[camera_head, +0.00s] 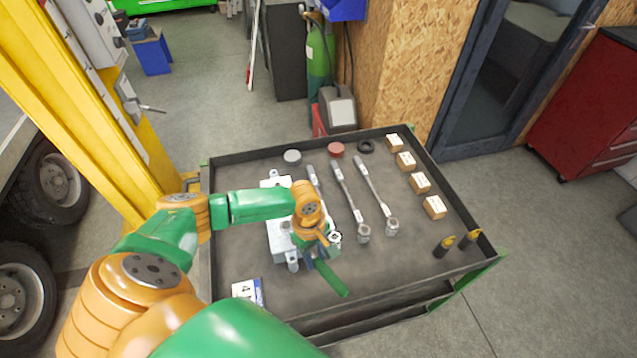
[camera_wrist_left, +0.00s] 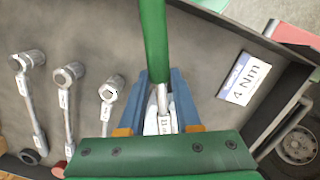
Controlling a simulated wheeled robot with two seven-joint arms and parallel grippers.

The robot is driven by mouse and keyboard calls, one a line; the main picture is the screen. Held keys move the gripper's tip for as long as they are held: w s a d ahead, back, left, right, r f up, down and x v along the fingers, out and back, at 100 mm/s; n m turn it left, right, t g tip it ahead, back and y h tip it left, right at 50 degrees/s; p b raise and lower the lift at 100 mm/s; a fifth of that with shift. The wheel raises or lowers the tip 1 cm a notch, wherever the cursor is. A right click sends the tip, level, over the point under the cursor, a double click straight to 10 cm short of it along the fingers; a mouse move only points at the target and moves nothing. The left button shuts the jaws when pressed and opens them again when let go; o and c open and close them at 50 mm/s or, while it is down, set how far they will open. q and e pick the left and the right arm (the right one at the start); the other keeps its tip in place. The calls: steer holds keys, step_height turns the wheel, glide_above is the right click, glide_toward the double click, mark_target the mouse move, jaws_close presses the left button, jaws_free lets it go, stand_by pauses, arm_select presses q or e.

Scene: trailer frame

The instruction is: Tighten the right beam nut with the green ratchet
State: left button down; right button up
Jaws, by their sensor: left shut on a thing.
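My left gripper (camera_head: 314,240) is shut on the green ratchet over the cart top, with its blue fingers either side of the tool in the left wrist view (camera_wrist_left: 158,105). The ratchet's green handle (camera_head: 330,278) points toward the cart's front edge. The handle also shows in the left wrist view (camera_wrist_left: 153,40), with a bare metal shaft and a white label between the fingers. The ratchet's far end is hidden by my gripper. A yellow beam (camera_head: 130,125) stands at the left, clear of the tool. I cannot make out the right beam nut. My right gripper is not in view.
The dark cart top (camera_head: 400,262) has a raised rim. Grey ratchets (camera_head: 372,187), a grey metal block (camera_head: 276,240), small boxes (camera_head: 420,183) and a 4 Nm card (camera_head: 247,291) lie on it. Wheels (camera_head: 55,178) stand left; open floor is right.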

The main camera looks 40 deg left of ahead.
arm_select(q)
steer(key=shift+s+a+m, duration=0.3)
steer(key=shift+s+m, duration=0.6)
steer(key=shift+s+a+m+g, duration=0.3)
steer(key=shift+s+a+m, duration=0.15)
steer(key=shift+s+m, duration=0.4)
